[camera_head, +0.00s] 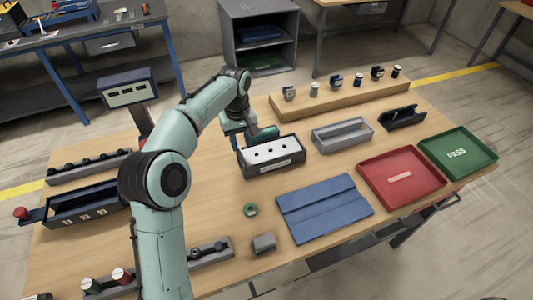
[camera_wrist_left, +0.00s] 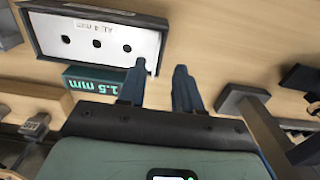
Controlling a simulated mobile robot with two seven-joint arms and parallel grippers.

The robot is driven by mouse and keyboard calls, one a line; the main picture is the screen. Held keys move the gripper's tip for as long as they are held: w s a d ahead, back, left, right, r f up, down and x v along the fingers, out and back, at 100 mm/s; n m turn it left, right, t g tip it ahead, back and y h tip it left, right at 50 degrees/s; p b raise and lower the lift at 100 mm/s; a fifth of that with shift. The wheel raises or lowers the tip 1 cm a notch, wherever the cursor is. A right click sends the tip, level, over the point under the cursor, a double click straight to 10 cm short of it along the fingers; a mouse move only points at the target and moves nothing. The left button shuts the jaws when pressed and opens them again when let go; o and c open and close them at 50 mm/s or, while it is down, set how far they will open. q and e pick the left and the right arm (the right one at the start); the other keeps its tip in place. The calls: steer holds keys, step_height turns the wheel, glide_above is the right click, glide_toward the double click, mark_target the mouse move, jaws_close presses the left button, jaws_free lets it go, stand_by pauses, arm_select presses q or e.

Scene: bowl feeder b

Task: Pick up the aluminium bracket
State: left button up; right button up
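A small grey part (camera_head: 289,92) that looks like the aluminium bracket stands at the left end of the wooden rail at the back of the table. It also shows in the left wrist view (camera_wrist_left: 38,124) at the lower left, apart from my fingers. My left gripper (camera_wrist_left: 160,84) is open, with bare tabletop between its two blue fingers. In the head view my left gripper (camera_head: 239,126) is behind the dark box with the white three-hole top, left of the rail; its fingertips are mostly hidden. My right gripper is in neither view.
The dark box (camera_head: 272,169) and a teal block marked 1.5 mm (camera_wrist_left: 92,82) are close beside my left fingers. The wooden rail (camera_head: 345,95) carries several small parts. A grey tray (camera_head: 342,135), red tray (camera_head: 375,183), green tray (camera_head: 480,160) and blue mat (camera_head: 325,208) lie to the right.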

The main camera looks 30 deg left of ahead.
arm_select(q)
steer(key=shift+w+f, duration=0.1)
steer(key=shift+f, duration=0.5)
step_height(320, 180, down, 5)
steer(key=shift+w+r+b, duration=0.1)
steer(key=shift+r+b, duration=0.1)
steer(key=shift+b, duration=0.2)
jaws_close()
